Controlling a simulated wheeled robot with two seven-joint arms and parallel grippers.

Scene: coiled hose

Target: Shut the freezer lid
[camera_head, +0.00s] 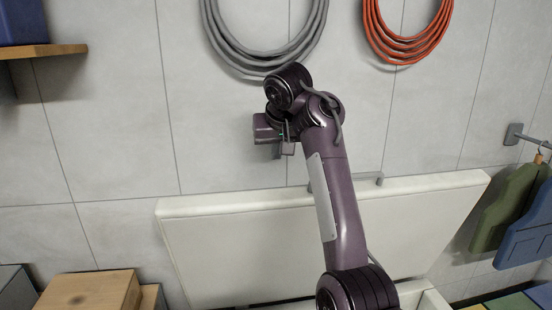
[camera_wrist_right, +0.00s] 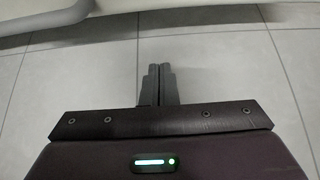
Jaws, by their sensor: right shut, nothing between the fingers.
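The white freezer lid (camera_head: 240,250) stands raised, tilted back near the tiled wall in the head view. A thin grey handle (camera_head: 368,181) shows at its top edge, partly hidden by my right arm. A bit of the white freezer body (camera_head: 433,300) shows at the bottom, behind the arm. My right gripper (camera_head: 288,147) is above the lid's top edge, left of the handle, and looks apart from the lid. In the right wrist view its two fingers (camera_wrist_right: 158,72) are together and empty. My left gripper is in neither view.
A grey coiled hose (camera_head: 262,65) and an orange one (camera_head: 405,50) hang on the wall above. A wooden box (camera_head: 90,290) stands at lower left. Green (camera_head: 505,215) and blue (camera_head: 528,235) aprons hang at right. A wooden shelf (camera_head: 45,50) is at upper left.

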